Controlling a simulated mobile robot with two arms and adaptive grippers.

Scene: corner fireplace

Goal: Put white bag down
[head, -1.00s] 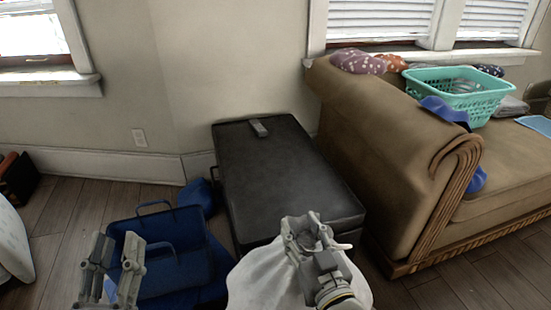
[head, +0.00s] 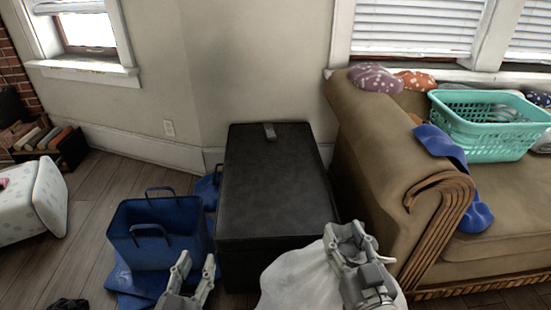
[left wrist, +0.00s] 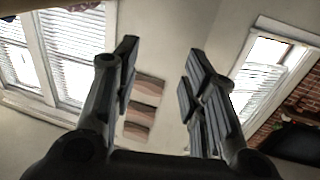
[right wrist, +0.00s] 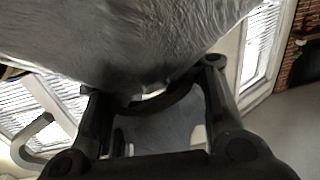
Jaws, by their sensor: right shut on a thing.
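The white bag (head: 300,280) hangs at the bottom of the head view, in front of the black chest (head: 275,180). My right gripper (head: 350,238) is shut on its upper part. In the right wrist view the pale bag cloth (right wrist: 120,40) fills the top, and the fingers are around a strap-like part of it. The bag's underside is out of view, so I cannot tell whether it touches anything. My left gripper (head: 194,266) is open and empty, in front of the blue bag (head: 158,237); its fingers (left wrist: 160,85) stand apart in the left wrist view.
A brown sofa (head: 375,150) stands right of the chest, with a teal basket (head: 490,142) on it. A small grey object (head: 270,132) lies on the chest's back edge. A spotted white object (head: 32,200) lies at left. Wood floor is clear between it and the blue bag.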

